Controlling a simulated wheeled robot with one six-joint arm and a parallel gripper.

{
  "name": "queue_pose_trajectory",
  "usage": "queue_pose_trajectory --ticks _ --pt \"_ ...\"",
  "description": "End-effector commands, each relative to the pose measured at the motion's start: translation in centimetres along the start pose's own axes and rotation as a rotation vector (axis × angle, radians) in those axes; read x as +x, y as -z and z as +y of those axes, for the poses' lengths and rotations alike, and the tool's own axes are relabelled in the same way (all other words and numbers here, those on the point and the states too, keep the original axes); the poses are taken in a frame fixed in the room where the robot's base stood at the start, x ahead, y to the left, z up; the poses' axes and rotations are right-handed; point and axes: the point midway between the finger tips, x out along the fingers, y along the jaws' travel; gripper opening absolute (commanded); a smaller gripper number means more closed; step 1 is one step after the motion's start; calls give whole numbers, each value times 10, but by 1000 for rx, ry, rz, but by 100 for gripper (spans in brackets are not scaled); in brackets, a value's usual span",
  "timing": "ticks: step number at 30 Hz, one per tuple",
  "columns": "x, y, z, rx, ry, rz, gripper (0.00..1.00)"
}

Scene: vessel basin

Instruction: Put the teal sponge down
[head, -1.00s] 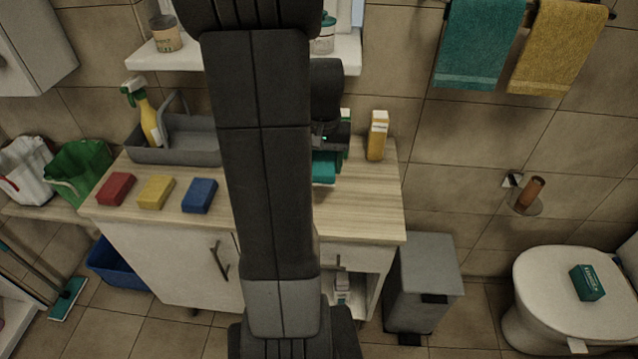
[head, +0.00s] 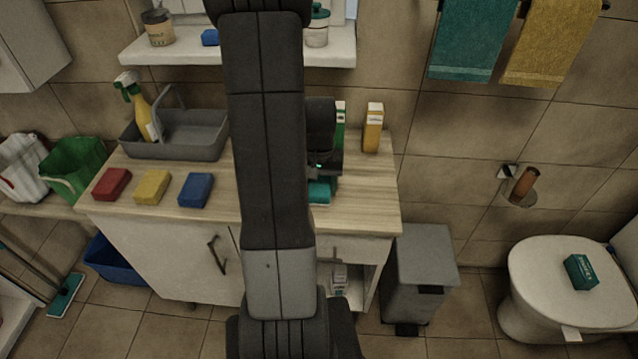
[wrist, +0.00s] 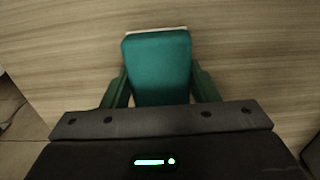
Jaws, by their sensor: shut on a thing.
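The teal sponge (wrist: 158,62) is held between the two fingers of my gripper (wrist: 158,90) in the wrist view, with a pale edge along its far side. Wood-grained countertop (wrist: 50,50) lies around it below. In the head view the teal sponge (head: 320,191) shows low over the right part of the counter (head: 360,195), partly hidden by my arm. Whether it touches the counter I cannot tell.
Red (head: 112,184), yellow (head: 152,187) and blue (head: 196,190) sponges lie in a row on the counter's left. A yellow carton (head: 373,128) stands at the back right. The counter's right front is clear.

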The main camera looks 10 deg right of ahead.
Motion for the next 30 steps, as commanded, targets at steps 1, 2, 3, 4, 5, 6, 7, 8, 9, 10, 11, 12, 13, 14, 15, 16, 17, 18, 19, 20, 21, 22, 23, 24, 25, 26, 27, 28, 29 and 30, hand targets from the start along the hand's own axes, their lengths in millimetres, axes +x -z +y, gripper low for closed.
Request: queue_pose_trajectory --ticks 1,2,3,4,5,6,7,8,9,10,11,12,13,14,15,16,17,18,19,20,21,22,23,24,25,26,27,28,29,30 --pt "0 0 0 0 0 0 36" --pt "2 0 0 0 0 0 36" --pt "3 0 0 0 0 0 36" --pt "4 0 0 0 0 0 36" --pt "4 0 0 0 0 0 56" --pt "3 0 0 0 0 0 64" --pt "3 0 0 0 0 0 70" --pt "3 0 0 0 0 0 75" --pt "3 0 0 0 0 0 76" --pt "3 0 0 0 0 0 76" --pt "3 0 0 0 0 0 76" --pt "3 0 0 0 0 0 76" --pt "3 0 0 0 0 0 76" --pt "3 0 0 0 0 0 76" --pt "3 0 0 0 0 0 76" --pt "2 0 0 0 0 0 76" --pt "2 0 0 0 0 0 76" --pt "0 0 0 0 0 0 76" --pt "-1 0 0 0 0 1 76" --pt "-3 0 0 0 0 1 76" --pt "-6 1 0 0 0 4 76" --pt "-10 1 0 0 1 4 76" --pt "-14 1 0 0 1 5 76" --pt "-21 2 0 0 1 6 76" --pt "-26 1 0 0 1 6 76" --pt "-32 1 0 0 1 6 76" --pt "-40 1 0 0 1 7 76" --pt "-47 1 0 0 1 6 76" --pt "-53 2 0 0 1 8 76" --pt "-61 1 0 0 1 7 76"
